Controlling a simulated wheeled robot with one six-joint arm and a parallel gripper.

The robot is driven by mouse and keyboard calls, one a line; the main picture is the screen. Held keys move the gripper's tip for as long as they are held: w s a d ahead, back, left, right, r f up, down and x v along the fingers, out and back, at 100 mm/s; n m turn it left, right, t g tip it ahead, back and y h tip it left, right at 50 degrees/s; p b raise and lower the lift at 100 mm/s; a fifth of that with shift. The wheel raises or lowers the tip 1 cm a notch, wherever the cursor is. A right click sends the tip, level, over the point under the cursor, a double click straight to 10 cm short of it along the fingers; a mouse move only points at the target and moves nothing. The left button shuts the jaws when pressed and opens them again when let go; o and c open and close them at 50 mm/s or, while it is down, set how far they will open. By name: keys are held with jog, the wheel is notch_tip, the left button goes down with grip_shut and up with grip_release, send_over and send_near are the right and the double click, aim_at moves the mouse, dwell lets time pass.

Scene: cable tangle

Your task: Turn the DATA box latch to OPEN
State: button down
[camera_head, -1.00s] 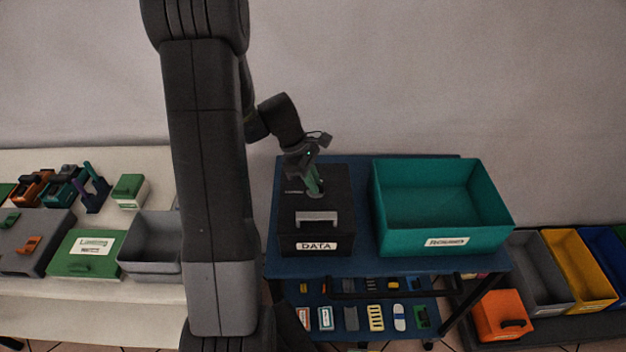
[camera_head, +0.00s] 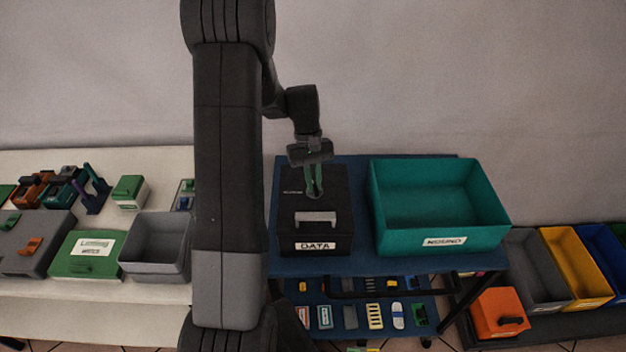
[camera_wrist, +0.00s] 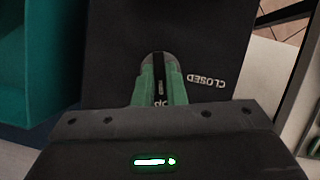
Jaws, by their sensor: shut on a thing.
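The DATA box (camera_head: 285,222) is black, with a white DATA label on its front and a grey handle (camera_head: 316,216) on its lid. It stands at the left of the blue table. In the wrist view its latch (camera_wrist: 158,60) is a grey round base with a dark bar. My gripper (camera_head: 314,192) points down at the lid behind the handle; its green fingers are shut on the latch bar. The bar lies upright in the wrist view, in line with partly hidden lettering that seems to start "Op". The word CLOSED (camera_wrist: 207,80) reads upside down, right of the latch.
A teal bin (camera_head: 440,240) stands close to the right of the box. Small parts lie on the shelf (camera_head: 350,345) below. A grey bin (camera_head: 155,245) and a green box (camera_head: 85,255) stand on the white table at left.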

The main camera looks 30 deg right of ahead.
jog(key=shift+d+m+y, duration=0.1)
jog(key=shift+m+y, duration=0.4)
jog(key=shift+m, duration=1)
jog(key=c, duration=1.5)
grip_release()
jog(key=shift+r, duration=0.1)
jog(key=b+v, duration=0.1)
jog(key=v, duration=1.2)
jog(key=shift+d+r, duration=0.2)
jog(key=shift+r, duration=0.2)
